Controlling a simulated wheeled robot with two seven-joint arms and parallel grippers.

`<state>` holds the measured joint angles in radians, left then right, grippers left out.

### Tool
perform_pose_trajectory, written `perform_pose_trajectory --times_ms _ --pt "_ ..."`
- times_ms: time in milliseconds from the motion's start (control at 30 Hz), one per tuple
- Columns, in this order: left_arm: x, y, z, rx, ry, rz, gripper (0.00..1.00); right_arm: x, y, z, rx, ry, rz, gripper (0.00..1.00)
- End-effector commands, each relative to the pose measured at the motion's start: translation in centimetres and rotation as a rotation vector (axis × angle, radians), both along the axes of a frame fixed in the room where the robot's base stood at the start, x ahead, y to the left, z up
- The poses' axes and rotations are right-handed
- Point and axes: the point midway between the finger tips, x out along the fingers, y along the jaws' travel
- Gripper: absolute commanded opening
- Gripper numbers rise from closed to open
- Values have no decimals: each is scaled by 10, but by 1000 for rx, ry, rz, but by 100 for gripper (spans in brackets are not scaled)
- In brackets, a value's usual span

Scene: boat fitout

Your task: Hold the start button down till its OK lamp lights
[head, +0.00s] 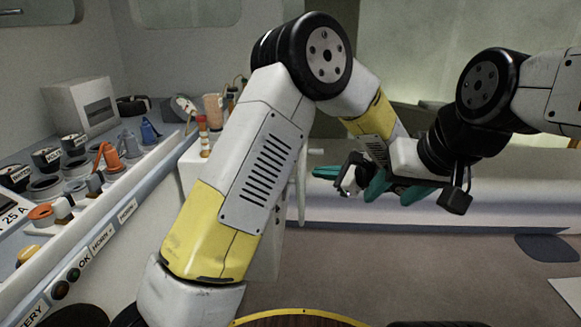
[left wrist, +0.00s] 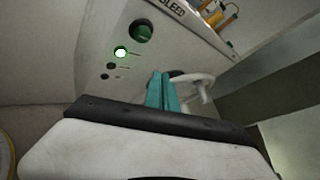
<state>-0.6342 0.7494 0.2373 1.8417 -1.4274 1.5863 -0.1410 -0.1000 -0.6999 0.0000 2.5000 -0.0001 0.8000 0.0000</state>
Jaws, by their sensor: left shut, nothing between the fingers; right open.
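In the left wrist view a round green button (left wrist: 142,30), apparently the start button, sits on a pale panel. Beside it a small lamp (left wrist: 121,52) glows bright white-green; no label on it is readable. My left gripper (left wrist: 160,74) has its teal fingers shut and empty. Its tips appear below the green button in the picture, apart from it. In the head view my left gripper (head: 325,172) points left toward the white cabinet (head: 262,245), whose button face is hidden. My right gripper (head: 394,192) is open and empty, close beside the left one.
A white handwheel (left wrist: 190,85) is on the panel near my left fingertips; it also shows in the head view (head: 300,185). Two small dark round fittings (left wrist: 107,71) lie below the lamp. A switch console (head: 120,165) runs along the left.

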Motion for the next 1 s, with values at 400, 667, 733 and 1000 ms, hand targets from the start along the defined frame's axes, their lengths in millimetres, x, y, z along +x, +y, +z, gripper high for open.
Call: perform_pose_trajectory --times_ms 400,667,733,1000 --pt "5 -22 -9 50 -16 -55 0 0 0 0 0 0 0 53" --pt "5 -15 -9 50 -15 -54 0 0 0 0 0 0 0 53" --pt "5 -9 -9 50 -14 -53 0 0 0 0 0 0 0 53" --pt "5 30 -8 50 -14 -52 0 0 0 0 0 0 0 53"
